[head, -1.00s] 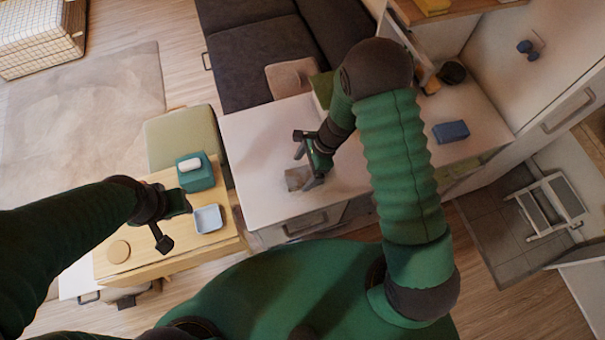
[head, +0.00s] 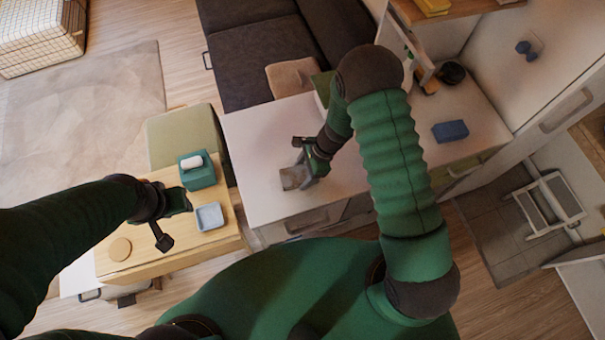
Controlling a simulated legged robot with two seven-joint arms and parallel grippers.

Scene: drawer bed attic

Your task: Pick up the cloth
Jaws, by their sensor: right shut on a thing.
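The cloth (head: 291,178) is a small grey-beige piece at the white table top (head: 262,148), near its front edge. My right gripper (head: 304,164) is shut on the cloth, at its right side. Part of the cloth is hidden by the gripper, and I cannot tell whether it is clear of the table. My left gripper (head: 172,222) hovers over the small wooden table at the left, and its fingers look apart with nothing between them.
The wooden table (head: 165,250) bears a teal box (head: 197,177) with a white roll, a light blue tray (head: 209,217) and a round coaster (head: 119,249). A blue box (head: 450,131) lies on the counter at right. The white table's left part is clear.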

